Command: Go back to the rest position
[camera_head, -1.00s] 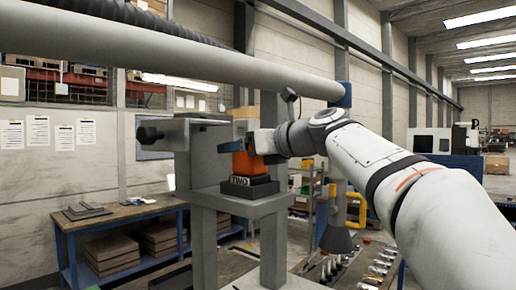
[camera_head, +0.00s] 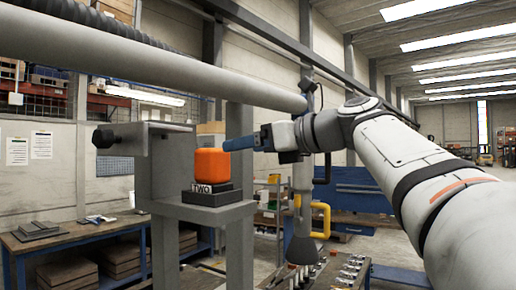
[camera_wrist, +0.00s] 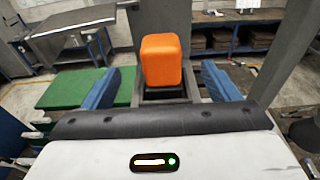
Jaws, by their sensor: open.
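My gripper (camera_head: 228,144) with blue fingers is open and empty, held out level to the right of the grey stand. An orange block (camera_head: 212,163) stands upright on a black base labelled TWO (camera_head: 211,194), on the shelf of the grey stand (camera_head: 235,211). In the head view the fingertips lie just right of the block's upper part. In the wrist view my gripper (camera_wrist: 160,82) has its fingers spread wide, and the orange block (camera_wrist: 162,62) stands ahead between them in the picture, clear of both.
A workbench (camera_head: 75,236) with dark plates stands at the left. A pipe (camera_head: 150,60) crosses above. A yellow handle (camera_head: 322,218) and a rack of metal parts (camera_head: 335,270) are below my arm. A green mat shows in the wrist view (camera_wrist: 62,92). Open floor lies beyond.

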